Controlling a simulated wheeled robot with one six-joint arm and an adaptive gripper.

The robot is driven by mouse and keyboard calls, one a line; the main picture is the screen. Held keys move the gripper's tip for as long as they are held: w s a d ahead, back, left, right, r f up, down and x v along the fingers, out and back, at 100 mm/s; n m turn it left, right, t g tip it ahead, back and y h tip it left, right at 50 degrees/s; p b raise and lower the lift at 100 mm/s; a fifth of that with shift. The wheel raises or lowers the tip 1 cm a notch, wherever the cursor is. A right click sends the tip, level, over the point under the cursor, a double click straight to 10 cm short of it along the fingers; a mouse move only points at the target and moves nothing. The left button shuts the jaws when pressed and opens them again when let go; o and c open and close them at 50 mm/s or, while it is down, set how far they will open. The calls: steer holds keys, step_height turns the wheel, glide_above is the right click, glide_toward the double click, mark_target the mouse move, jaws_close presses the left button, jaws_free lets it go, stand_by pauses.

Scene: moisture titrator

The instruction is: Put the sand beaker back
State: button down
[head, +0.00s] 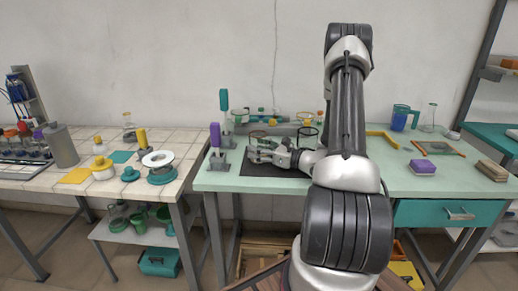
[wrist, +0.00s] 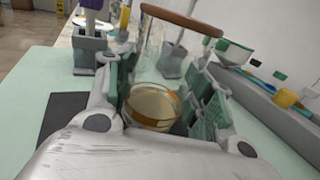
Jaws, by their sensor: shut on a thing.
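My gripper (head: 275,154) is over the dark mat (head: 262,172) on the pale green table. In the wrist view its two fingers (wrist: 160,108) are closed on the sides of a clear glass beaker with a brown rim (wrist: 155,58). Tan sand lies in the bottom of the beaker. The beaker's brown rim also shows just behind my gripper in the head view (head: 258,134). The gripper hides the lower part of the beaker there, so I cannot tell whether its base touches the mat.
A purple-handled tool in a grey stand (head: 216,155) is left of my gripper, with a teal-handled one (head: 225,112) behind. A grey trough (head: 275,128) runs along the back. The table's front left is clear.

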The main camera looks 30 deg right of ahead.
steer(key=c, duration=0.5)
jaws_free()
steer(key=shift+c, duration=0.4)
steer(key=shift+c, duration=1.4)
steer(key=shift+v, duration=4.3)
